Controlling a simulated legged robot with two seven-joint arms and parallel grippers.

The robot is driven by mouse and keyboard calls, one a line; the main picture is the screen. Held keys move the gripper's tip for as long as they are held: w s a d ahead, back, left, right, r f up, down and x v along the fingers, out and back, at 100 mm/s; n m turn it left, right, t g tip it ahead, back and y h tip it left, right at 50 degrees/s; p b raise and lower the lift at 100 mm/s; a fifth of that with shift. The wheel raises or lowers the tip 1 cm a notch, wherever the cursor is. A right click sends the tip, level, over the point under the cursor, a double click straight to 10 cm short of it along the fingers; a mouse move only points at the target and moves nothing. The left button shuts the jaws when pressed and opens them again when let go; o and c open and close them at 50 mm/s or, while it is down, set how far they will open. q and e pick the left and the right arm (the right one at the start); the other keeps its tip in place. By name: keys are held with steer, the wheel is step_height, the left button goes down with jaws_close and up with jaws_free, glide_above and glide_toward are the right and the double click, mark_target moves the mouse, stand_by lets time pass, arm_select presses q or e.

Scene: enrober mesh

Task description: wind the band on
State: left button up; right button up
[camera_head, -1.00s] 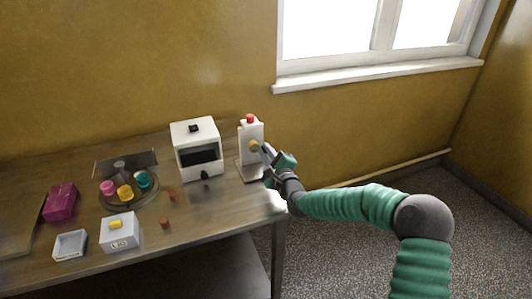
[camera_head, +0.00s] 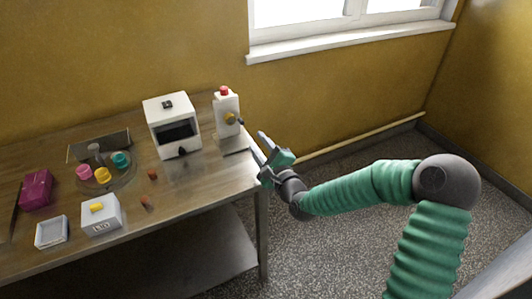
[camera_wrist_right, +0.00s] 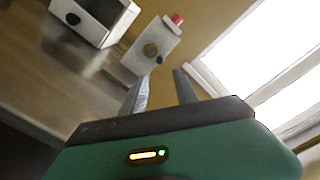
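My left gripper is out of view. I cannot make out a band.
A white box machine (camera_head: 171,110) with a dark opening stands left of the unit. Further left are a round tray (camera_head: 121,184) with coloured pots, a grey-white box (camera_head: 101,219), a shallow tray (camera_head: 52,242) and a magenta box (camera_head: 37,189). Two small reddish pieces lie on the table.

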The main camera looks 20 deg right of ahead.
steer(key=s, duration=0.5)
steer(key=shift+d, duration=0.1)
steer(key=shift+f, duration=0.1)
